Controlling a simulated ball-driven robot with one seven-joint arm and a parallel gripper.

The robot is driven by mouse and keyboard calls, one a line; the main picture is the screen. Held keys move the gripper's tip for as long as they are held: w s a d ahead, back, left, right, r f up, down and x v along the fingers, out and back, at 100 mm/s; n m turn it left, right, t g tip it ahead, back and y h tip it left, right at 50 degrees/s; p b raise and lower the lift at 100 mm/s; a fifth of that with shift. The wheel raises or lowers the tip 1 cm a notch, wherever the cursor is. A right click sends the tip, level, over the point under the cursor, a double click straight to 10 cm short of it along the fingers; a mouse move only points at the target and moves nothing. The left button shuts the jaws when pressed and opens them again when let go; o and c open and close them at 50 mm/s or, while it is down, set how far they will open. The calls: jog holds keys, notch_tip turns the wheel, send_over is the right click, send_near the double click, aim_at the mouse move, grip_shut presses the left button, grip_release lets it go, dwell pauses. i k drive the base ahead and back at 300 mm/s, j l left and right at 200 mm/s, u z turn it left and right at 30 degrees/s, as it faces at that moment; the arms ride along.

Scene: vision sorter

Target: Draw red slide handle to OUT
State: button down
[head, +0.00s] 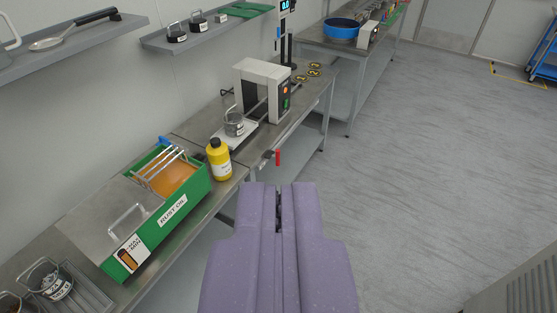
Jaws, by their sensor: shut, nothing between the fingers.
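A small red slide handle (277,158) sticks out at the front edge of the bench, on a short metal rod. It belongs to the light grey machine (264,88) with red and green buttons. No OUT marking is readable here. My gripper (278,188) is in the lower middle, purple, with its two fingers together and empty. In the picture it lies just below the red handle, with a visible gap between them. I cannot tell the depth between them.
A yellow bottle (219,160) stands left of the handle. A metal basket (234,123) sits on the machine's plate. A green rust oil tank (172,205) is at left. A blue bowl (341,28) is on the far bench. The floor (430,170) at right is clear.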

aim_at(270, 154)
jog(key=i+l+u, duration=0.15)
jog(key=i, duration=0.35)
jog(key=i+l+u, duration=0.15)
jog(key=i, duration=0.35)
jog(key=i+l+u, duration=0.15)
jog(key=i, duration=0.35)
jog(key=i+l+u, duration=0.15)
jog(key=i+l, duration=0.15)
jog(key=i, duration=0.2)
jog(key=i+l+u, duration=0.15)
jog(key=i+l, duration=0.2)
jog(key=i, duration=0.1)
